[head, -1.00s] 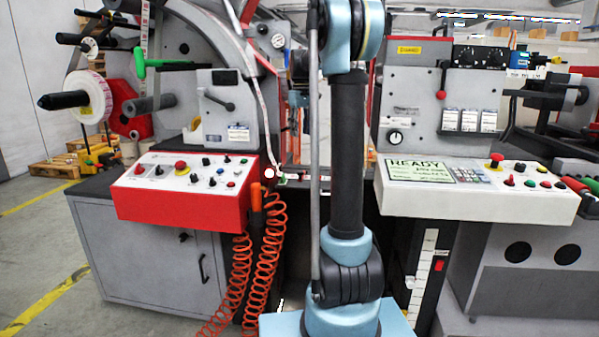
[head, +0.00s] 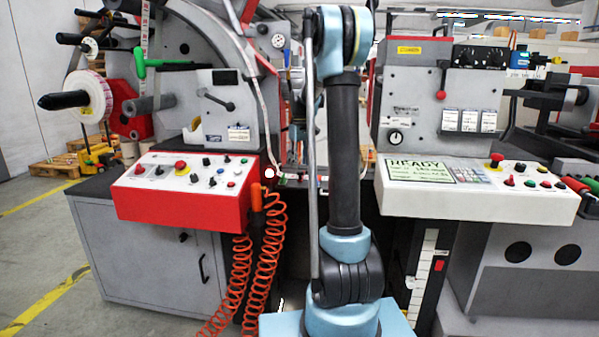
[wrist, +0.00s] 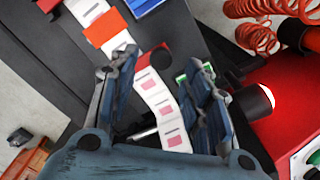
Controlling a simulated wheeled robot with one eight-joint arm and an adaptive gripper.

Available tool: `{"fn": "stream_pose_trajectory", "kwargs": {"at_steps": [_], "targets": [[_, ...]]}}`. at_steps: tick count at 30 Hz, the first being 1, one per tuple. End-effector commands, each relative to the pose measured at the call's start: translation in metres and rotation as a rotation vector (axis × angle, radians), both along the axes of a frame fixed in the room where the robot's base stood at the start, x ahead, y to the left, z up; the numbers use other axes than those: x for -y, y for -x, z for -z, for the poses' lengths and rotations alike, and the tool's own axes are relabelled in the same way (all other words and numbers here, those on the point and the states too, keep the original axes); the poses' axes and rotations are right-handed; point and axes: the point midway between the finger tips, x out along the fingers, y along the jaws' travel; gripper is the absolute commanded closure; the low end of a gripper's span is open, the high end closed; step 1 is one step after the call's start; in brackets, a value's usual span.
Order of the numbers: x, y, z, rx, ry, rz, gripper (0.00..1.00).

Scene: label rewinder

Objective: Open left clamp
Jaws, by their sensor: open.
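My gripper (wrist: 160,66) shows in the wrist view with its two dark blue fingers apart and nothing held between them. A white label strip (wrist: 150,86) with pink and red labels runs beyond and between the fingers. A small green-edged part (wrist: 181,79), possibly the left clamp, shows right beside the right fingertip, which partly hides it. I cannot tell whether they touch. In the head view a small green part (head: 282,179) sits in the gap right of the red control box. My arm hides the gripper there, and the clamp's state is unclear.
The red control box (head: 183,210) stands left, with coiled orange hoses (head: 268,255) hanging beside it. The READY panel (head: 475,190) is at right. In the wrist view a dark cylinder (wrist: 252,100) and red surface lie close right of the gripper.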

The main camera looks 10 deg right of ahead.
Motion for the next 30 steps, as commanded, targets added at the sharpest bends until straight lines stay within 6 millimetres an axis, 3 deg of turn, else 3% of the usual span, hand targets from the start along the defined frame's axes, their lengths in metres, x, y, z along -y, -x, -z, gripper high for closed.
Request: {"fn": "stream_pose_trajectory", "kwargs": {"at_steps": [9,20,26,30], "targets": [[0.0,0.0,0.036,0.0,0.0,0.0,0.56],[0.0,0.0,0.041,0.0,0.0,0.0,0.56],[0.0,0.0,0.04,0.0,0.0,0.0,0.96],[0.0,0.0,0.04,0.0,0.0,0.001,1.0]]}}
